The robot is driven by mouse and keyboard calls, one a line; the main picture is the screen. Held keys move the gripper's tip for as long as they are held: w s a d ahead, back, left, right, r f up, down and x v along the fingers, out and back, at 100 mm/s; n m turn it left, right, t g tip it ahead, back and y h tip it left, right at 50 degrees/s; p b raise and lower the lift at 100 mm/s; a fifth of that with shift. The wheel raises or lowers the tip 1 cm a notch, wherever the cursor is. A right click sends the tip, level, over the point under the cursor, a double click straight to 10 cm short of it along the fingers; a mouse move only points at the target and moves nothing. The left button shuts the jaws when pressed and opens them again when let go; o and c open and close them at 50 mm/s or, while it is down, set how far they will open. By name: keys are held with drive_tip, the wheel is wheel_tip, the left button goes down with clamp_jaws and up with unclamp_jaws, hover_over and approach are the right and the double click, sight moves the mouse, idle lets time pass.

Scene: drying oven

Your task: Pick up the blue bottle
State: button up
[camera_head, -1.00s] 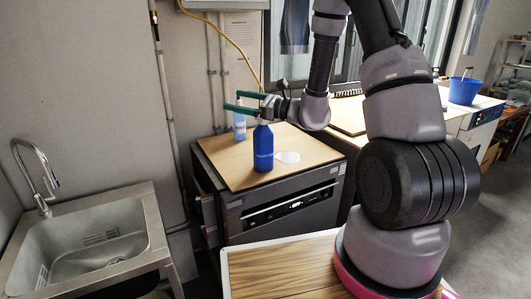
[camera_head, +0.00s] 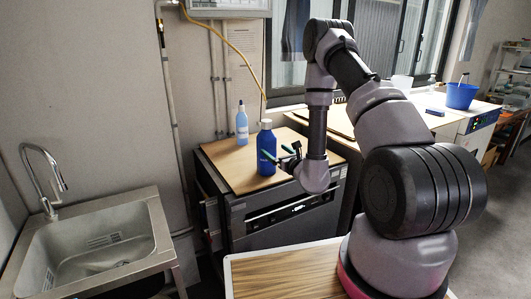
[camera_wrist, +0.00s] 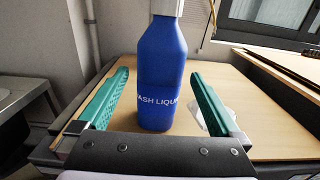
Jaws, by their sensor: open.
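The blue bottle (camera_head: 266,152), with a white cap and white lettering, stands upright on the wooden top of the dark oven. In the wrist view the blue bottle (camera_wrist: 162,75) appears between the two green fingers, with a visible gap on each side. My gripper (camera_head: 280,151) is open and low at the bottle's right side; one green fingertip overlaps the bottle's front in the head view. In the wrist view my gripper (camera_wrist: 160,76) is empty, and the bottle's cap is cut off by the top edge.
A paler blue bottle (camera_head: 242,125) stands behind and left of the blue one. The dark oven (camera_head: 285,215) bears the wooden top. A white patch (camera_wrist: 230,115) lies by the right finger. A sink (camera_head: 95,245) is at left; a blue bucket (camera_head: 461,96) stands far right.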

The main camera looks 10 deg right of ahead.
sight(271, 147)
drive_tip(key=x, duration=0.5)
drive_tip(key=shift+w, duration=0.15)
drive_tip(key=shift+r+x, duration=0.15)
drive_tip(key=shift+x, duration=1.15)
drive_tip(key=shift+r+x, duration=0.15)
drive_tip(key=shift+x, duration=1.2)
drive_tip(key=c, duration=1.4)
clamp_jaws()
drive_tip(key=shift+r, duration=0.15)
